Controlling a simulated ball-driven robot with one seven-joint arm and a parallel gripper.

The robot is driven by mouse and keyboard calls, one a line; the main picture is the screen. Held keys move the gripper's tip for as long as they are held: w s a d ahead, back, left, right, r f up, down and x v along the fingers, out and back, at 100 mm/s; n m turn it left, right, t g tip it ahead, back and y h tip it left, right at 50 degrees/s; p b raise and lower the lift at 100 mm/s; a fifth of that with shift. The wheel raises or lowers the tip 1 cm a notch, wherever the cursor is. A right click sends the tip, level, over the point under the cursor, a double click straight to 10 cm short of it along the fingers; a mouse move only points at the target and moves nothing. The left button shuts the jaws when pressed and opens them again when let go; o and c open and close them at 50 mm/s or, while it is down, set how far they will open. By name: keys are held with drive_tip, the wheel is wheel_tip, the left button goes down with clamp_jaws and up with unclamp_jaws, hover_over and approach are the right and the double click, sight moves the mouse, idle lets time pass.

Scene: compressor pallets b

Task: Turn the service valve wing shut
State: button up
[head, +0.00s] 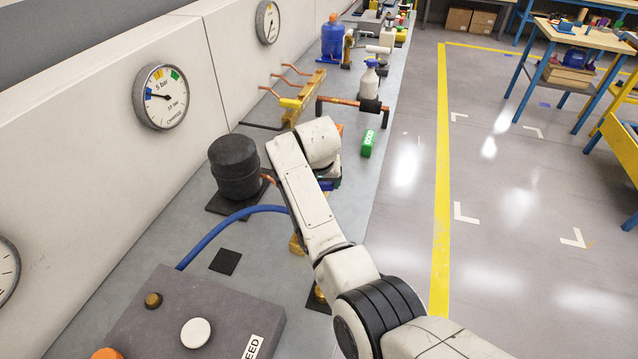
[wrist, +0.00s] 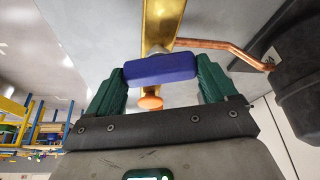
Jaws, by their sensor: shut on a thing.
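The service valve wing is a dark blue bar (wrist: 160,69) in the wrist view, lying crosswise over a brass bar (wrist: 158,28). My gripper (wrist: 160,80) has its two green fingers at either end of the wing and is shut on it. An orange round piece (wrist: 150,102) shows between the fingers. A copper pipe (wrist: 222,46) runs from the valve to the black compressor (wrist: 300,75). In the head view my arm hides most of the valve and gripper; a bit of blue (head: 329,185) shows beside the wrist. The compressor (head: 233,168) stands left of the arm.
A blue hose (head: 215,232) curves over the bench left of my arm. A grey box with knobs (head: 165,310) stands in front. A charge gauge (head: 161,97) is on the wall. A green block (head: 368,143) and a copper manifold (head: 303,98) lie beyond.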

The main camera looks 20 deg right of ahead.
drive_tip(key=shift+a+m+g+h+b, duration=0.15)
drive_tip(key=shift+m+h+b, duration=0.25)
drive_tip(key=shift+m, duration=0.45)
drive_tip(key=shift+d+m+g+h+b, duration=0.1)
drive_tip(key=shift+m+g+h+b, duration=0.1)
drive_tip(key=shift+m+b, duration=0.5)
drive_tip(key=shift+w+m, duration=0.1)
drive_tip(key=shift+m, duration=0.25)
drive_tip(key=o, duration=0.8)
drive_tip(key=shift+o, duration=0.2)
drive_tip(key=v, duration=1.1)
drive_tip(key=shift+b, duration=0.4)
drive_tip(key=shift+a+f, duration=0.1)
